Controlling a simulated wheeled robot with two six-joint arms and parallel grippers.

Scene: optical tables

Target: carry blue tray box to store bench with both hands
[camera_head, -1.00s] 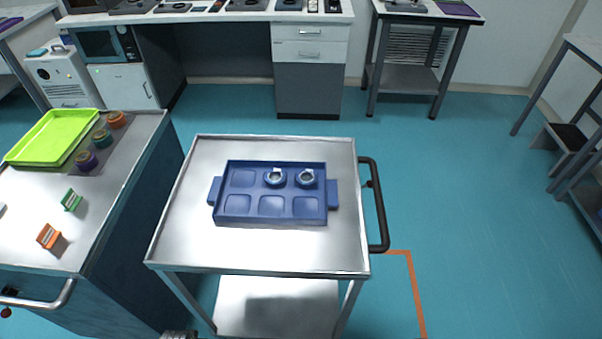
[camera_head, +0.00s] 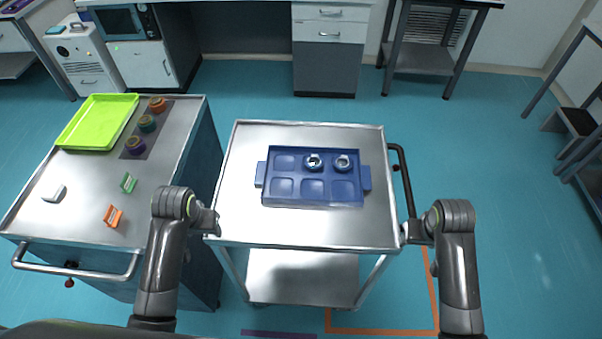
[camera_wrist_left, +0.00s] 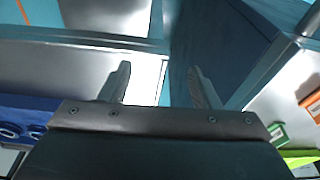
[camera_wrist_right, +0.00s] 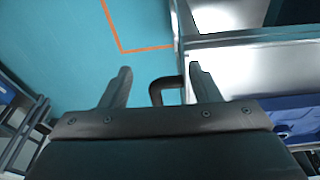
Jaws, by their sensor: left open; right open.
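The blue tray box (camera_head: 312,190) lies flat on the steel cart top (camera_head: 245,225), with a handle tab at each short side. Two small round items sit in its far middle and far right compartments; the others look empty. My left gripper (camera_head: 213,222) is at the cart's near left corner, apart from the tray; its fingers stand open and empty in the left wrist view (camera_wrist_left: 155,85). My right gripper (camera_head: 408,230) is at the near right corner, also apart from the tray, open and empty in the right wrist view (camera_wrist_right: 160,85).
A second cart on the left holds a lime green tray (camera_head: 98,122), several coloured round items and small clips. A black push handle (camera_head: 402,180) sticks out on the cart's right. A white-topped bench with drawers (camera_head: 325,60) stands behind. Blue floor is free on the right.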

